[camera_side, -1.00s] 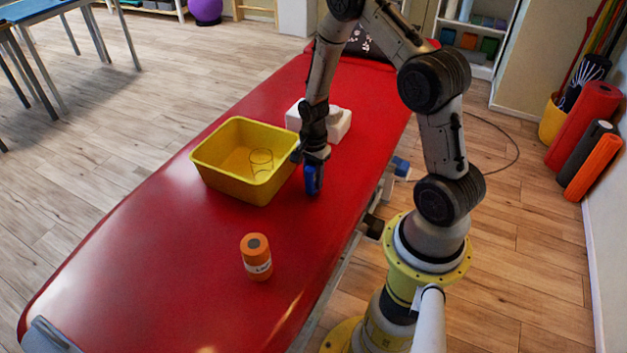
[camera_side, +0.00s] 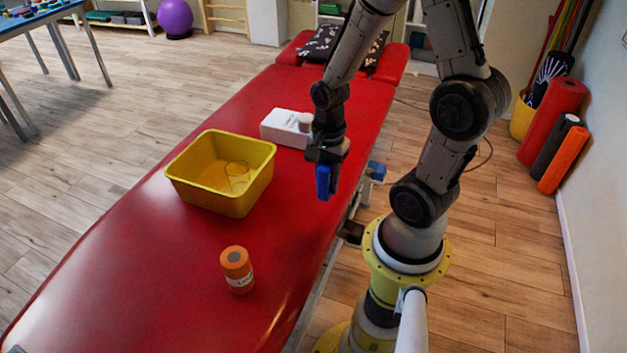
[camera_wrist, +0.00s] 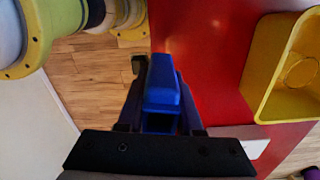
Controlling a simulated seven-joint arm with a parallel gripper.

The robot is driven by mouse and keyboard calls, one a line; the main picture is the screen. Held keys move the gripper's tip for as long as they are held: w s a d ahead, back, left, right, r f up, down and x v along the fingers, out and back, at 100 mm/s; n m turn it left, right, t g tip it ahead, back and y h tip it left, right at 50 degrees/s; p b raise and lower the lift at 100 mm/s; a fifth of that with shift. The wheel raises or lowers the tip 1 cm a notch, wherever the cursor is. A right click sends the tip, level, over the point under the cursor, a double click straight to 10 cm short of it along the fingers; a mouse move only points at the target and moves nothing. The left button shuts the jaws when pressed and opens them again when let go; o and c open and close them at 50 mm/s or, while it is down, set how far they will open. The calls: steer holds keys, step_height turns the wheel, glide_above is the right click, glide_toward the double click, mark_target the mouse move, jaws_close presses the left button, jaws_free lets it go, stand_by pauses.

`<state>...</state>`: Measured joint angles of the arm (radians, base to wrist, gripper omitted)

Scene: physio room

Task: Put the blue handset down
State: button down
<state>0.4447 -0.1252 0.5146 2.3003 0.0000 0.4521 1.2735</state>
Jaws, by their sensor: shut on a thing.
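The blue handset (camera_side: 323,182) is held in my gripper (camera_side: 325,168), which is shut on it. In the side view it hangs upright by the right edge of the red treatment table (camera_side: 130,255). Whether it touches the table cannot be told from that view. In the wrist view the handset (camera_wrist: 163,85) sits between the two fingers of my gripper (camera_wrist: 162,112), with the table's edge and the wooden floor behind it.
An orange jar (camera_side: 237,270) stands nearer the front. Red table surface between jar and gripper is clear.

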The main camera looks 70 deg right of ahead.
steer(key=shift+s+a+r, duration=0.1)
steer(key=shift+s, duration=0.15)
steer(key=s+a, duration=0.3)
steer(key=a, duration=0.5)
steer(key=shift+n, duration=0.8)
steer(key=w+f, duration=0.3)
steer(key=w, duration=0.1)
steer(key=w+f, duration=0.3)
steer(key=w, duration=0.1)
steer(key=w+f, duration=0.3)
steer(key=w, duration=0.2)
steer(key=shift+w+f, duration=0.1)
steer(key=shift+f, duration=0.05)
steer(key=shift+w+f, duration=0.2)
steer(key=shift+f, duration=1.55)
steer(key=c, duration=0.6)
jaws_free()
steer(key=shift+f, duration=0.15)
steer(key=shift+o, duration=0.2)
